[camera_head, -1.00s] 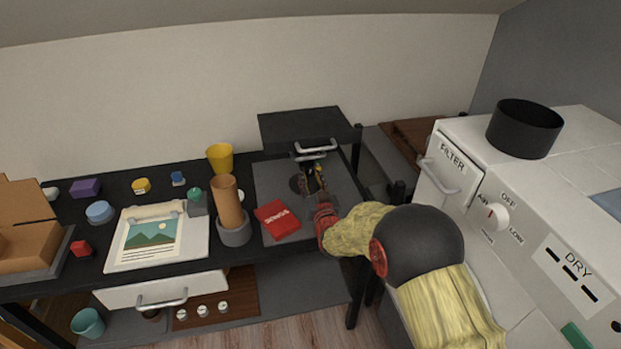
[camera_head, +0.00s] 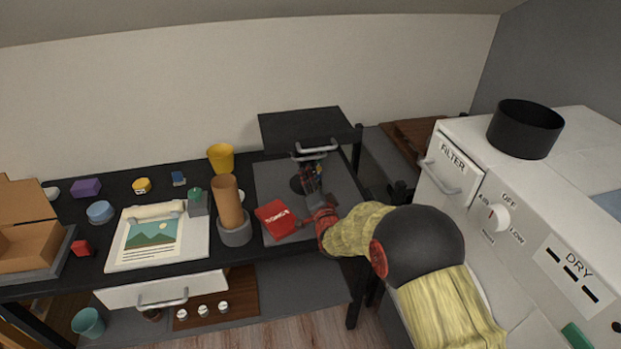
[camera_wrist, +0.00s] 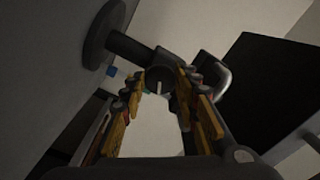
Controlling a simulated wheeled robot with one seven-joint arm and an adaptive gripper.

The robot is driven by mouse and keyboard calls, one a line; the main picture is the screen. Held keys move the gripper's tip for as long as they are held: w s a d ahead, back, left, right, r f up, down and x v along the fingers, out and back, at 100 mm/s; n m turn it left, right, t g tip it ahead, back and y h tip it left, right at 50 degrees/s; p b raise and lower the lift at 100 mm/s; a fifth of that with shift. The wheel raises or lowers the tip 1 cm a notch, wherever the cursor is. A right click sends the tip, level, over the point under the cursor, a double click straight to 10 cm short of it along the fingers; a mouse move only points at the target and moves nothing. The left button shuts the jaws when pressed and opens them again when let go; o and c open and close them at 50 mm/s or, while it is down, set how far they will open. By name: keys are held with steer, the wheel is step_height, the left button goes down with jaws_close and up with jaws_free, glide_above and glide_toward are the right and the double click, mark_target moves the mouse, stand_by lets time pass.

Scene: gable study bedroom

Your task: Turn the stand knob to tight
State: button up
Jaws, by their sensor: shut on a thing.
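The stand shows in the wrist view as a dark round disc (camera_wrist: 106,34) with a dark post (camera_wrist: 132,49) running to the knob (camera_wrist: 159,79). The knob is dark and round with a pale mark line on its face, which points roughly downward in the picture. My gripper (camera_wrist: 160,92) has its two yellow-and-dark fingers on either side of the knob, shut on it. In the head view my gripper (camera_head: 312,178) is at the grey mat on the right of the desk, and it mostly hides the knob. I cannot read any tight marking.
A red booklet (camera_head: 276,219) lies left of my gripper on the grey mat (camera_head: 272,178). A brown cylinder (camera_head: 229,203) stands in a grey holder farther left. A dark box with a silver handle (camera_head: 316,149) is just behind my gripper. The white dryer (camera_head: 545,230) stands at the right.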

steer(key=m, duration=1.9)
steer(key=shift+m, duration=0.4)
steer(key=o, duration=1.1)
steer(key=shift+o, duration=0.4)
steer(key=shift+r, duration=0.1)
steer(key=v, duration=1.2)
